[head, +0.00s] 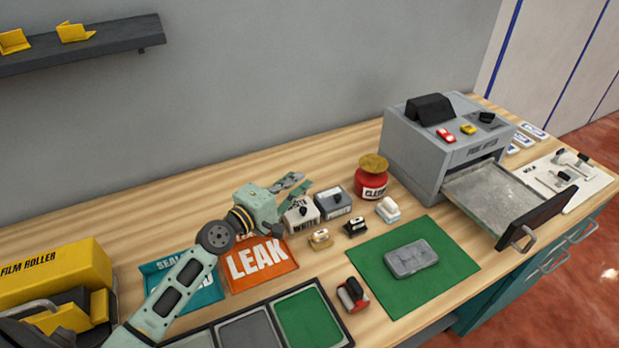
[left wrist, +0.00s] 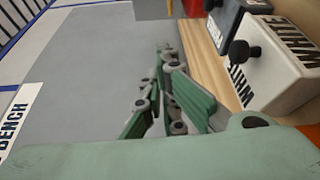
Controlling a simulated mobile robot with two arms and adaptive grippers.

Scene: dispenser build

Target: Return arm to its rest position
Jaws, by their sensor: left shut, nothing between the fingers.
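My left arm reaches in from the lower left of the head view. My left gripper (head: 293,186) is shut and empty, held above the bench behind the white and grey blocks. In the left wrist view its green fingers (left wrist: 170,98) are together with nothing between them. A white block with a black knob (left wrist: 282,62) is close beside the fingers in that view, and the block also shows in the head view (head: 301,217). A dark grey block with a knob (head: 333,202) stands to its right. My right gripper is not in view.
An orange LEAK packet (head: 258,262) and a teal packet (head: 205,292) lie near my forearm. A yellow film roller (head: 55,275) stands at left. A red jar (head: 371,182), a green mat (head: 445,262) and a grey machine (head: 415,150) with its drawer out (head: 500,195) are at right.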

